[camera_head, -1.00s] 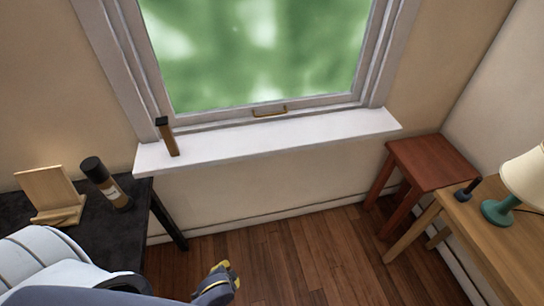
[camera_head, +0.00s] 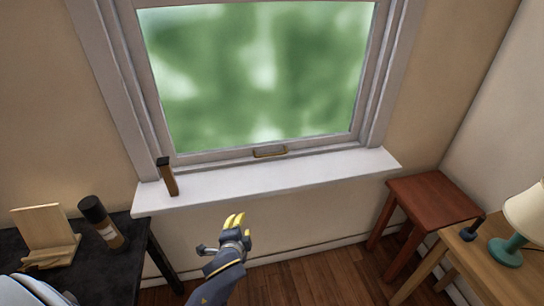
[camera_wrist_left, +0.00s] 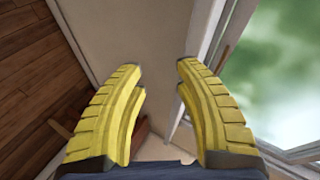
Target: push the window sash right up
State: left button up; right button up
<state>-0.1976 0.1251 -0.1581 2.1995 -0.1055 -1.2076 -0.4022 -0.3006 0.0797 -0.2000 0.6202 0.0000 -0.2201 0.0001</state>
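The window sash (camera_head: 205,156) is a pale frame around blurred green glass, with its bottom rail down by the white sill (camera_head: 300,173). A brass handle (camera_head: 270,152) sits at the middle of that rail. My left gripper (camera_head: 235,220), with yellow fingertips, is in front of and below the sill, left of the handle and apart from it. In the left wrist view its two ridged yellow fingers (camera_wrist_left: 160,80) stand apart with nothing between them. The window glass (camera_wrist_left: 285,80) shows at the right there. My right gripper is not in view.
A brown, black-topped upright object (camera_head: 168,178) stands on the sill's left end. A dark table (camera_head: 115,262) at left holds a bottle (camera_head: 103,222) and wooden stand (camera_head: 45,235). A red stool (camera_head: 435,195) and a desk with a lamp (camera_head: 507,250) are at right.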

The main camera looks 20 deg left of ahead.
aim_at(272, 155)
pick_arm(q)
jog(key=w+d+r+m+t, duration=0.1)
jog(key=w+r+m+t, duration=0.1)
jog(key=w+r, duration=0.4)
jog(key=w+d+r+m+t, duration=0.2)
jog(key=w+r, duration=0.2)
jog(key=w, duration=0.4)
jog(key=shift+h, duration=0.4)
jog(key=x, duration=1.7)
jog(key=shift+w+a+f, duration=0.2)
jog(key=shift+w+f, duration=0.05)
jog(key=shift+f, duration=0.1)
grip_shut()
